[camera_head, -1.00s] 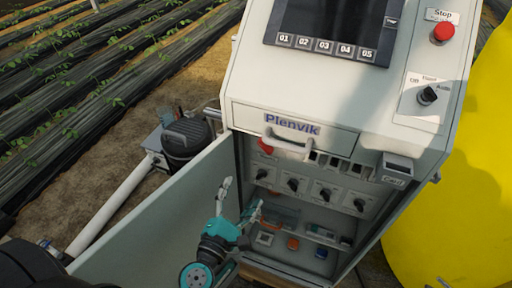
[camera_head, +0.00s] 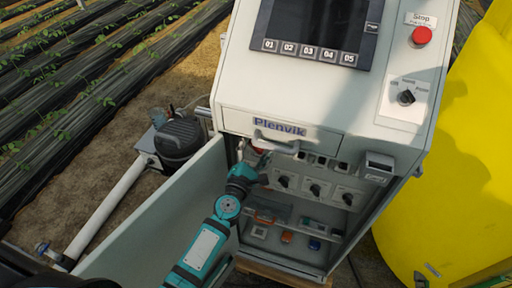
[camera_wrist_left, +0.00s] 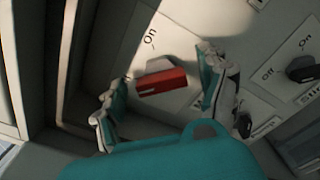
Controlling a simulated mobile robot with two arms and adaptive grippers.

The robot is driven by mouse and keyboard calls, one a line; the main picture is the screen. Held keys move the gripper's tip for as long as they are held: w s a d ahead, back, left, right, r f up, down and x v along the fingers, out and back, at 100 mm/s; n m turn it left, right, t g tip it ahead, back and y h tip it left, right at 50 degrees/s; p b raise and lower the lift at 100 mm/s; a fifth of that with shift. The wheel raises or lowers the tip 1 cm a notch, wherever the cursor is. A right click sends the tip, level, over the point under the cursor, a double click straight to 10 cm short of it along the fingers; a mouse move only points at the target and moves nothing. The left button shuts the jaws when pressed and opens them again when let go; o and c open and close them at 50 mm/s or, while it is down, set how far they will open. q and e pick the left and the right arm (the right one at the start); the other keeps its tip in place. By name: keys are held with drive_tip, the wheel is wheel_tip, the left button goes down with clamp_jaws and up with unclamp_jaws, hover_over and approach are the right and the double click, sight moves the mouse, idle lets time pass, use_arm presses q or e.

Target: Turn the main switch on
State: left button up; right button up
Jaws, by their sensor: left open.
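The main switch has a red handle (camera_wrist_left: 162,82) on a grey base, inside the open cabinet. In the left wrist view an "On" label (camera_wrist_left: 150,38) is printed above it, and the handle lies crosswise, slightly tilted. In the head view only a bit of red (camera_head: 258,150) shows at the cabinet's upper left, behind my gripper. My left gripper (camera_wrist_left: 167,70) is open, with one finger on each side of the handle. I see a gap on the right; contact on the left is unclear. It also shows in the head view (camera_head: 258,163). My right gripper is not in view.
The cabinet door (camera_head: 160,225) stands open to the left of my arm. Several black knobs (camera_head: 315,189) sit right of the switch. A drawer handle (camera_head: 275,143) juts out just above. A red stop button (camera_head: 422,36) is at the upper right.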

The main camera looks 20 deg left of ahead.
use_arm(q)
drive_tip(key=shift+w, duration=0.2)
drive_tip(key=shift+c, duration=0.2)
drive_tip(key=c, duration=1.1)
drive_tip(key=shift+c, duration=0.2)
